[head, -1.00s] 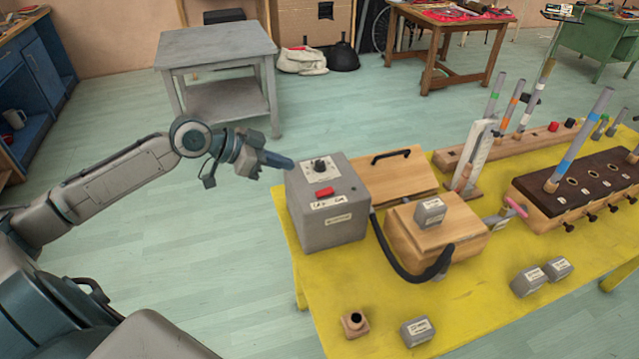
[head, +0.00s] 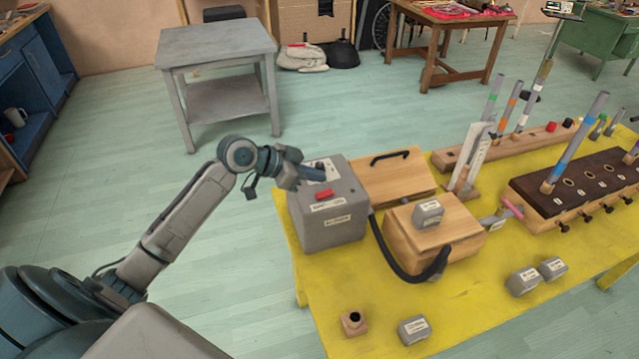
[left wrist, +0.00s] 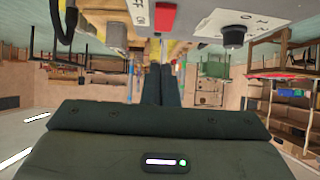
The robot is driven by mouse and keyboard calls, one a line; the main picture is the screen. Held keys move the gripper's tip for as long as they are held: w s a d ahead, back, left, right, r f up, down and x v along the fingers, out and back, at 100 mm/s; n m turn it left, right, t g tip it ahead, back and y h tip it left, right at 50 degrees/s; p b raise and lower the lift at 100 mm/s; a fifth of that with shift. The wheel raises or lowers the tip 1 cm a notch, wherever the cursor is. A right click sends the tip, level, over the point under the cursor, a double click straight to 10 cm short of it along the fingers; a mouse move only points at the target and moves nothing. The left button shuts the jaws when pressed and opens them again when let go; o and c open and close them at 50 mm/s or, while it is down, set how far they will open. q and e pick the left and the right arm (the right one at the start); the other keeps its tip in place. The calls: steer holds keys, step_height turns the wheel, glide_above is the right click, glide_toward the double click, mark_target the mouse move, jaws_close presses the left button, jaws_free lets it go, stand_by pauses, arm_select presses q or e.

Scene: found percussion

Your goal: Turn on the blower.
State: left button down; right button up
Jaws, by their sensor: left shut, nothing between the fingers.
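The red switch (left wrist: 166,17) and a black knob (left wrist: 233,36) show in the upside-down left wrist view. My left gripper (head: 318,174) is shut and empty, over the box top just behind the red switch. It hides much of the dial in the head view. I cannot tell whether it touches the box. My right gripper is not in view.
A black hose (head: 392,262) runs from the blower to a wooden box (head: 425,241) with a grey block on it. Another wooden box with a handle (head: 397,176) stands behind. A board with upright pipes (head: 585,190) is at right.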

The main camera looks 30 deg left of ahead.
mark_target(320, 196)
arm_select(q)
steer(key=f, duration=0.2)
steer(key=f+p, duration=0.1)
steer(key=shift+w+d, duration=0.4)
steer(key=shift+f, duration=0.6)
